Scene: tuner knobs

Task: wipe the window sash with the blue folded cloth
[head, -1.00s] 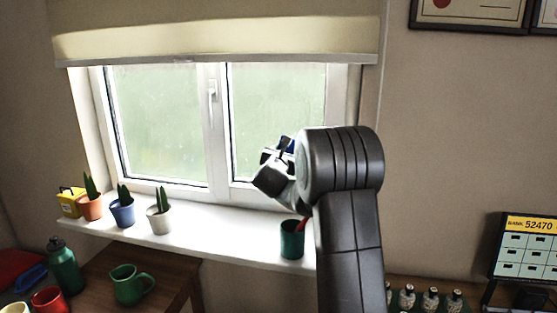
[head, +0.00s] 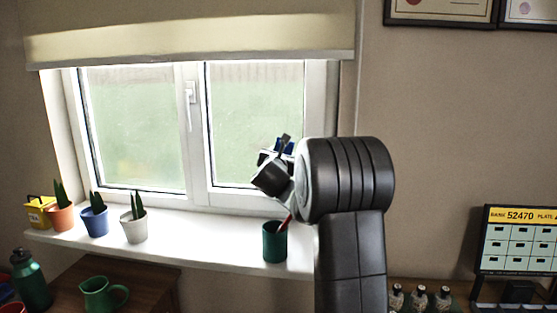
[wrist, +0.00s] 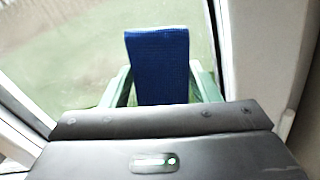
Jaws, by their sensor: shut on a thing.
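The blue folded cloth (wrist: 160,62) stands upright between the two greenish fingers of my gripper (wrist: 162,85) in the wrist view. My gripper is shut on it. In the head view my gripper (head: 278,160) is in front of the right window sash (head: 253,124), and a bit of the cloth (head: 284,146) shows dark blue at its tip. I cannot tell whether the cloth touches the glass. In the wrist view the pane (wrist: 75,55) lies behind the cloth, with the white frame (wrist: 255,55) to the right. The left sash (head: 135,130) is also closed.
A rolled blind (head: 190,40) hangs above the window. A green jug (head: 100,297) stands on the wooden table at lower left.

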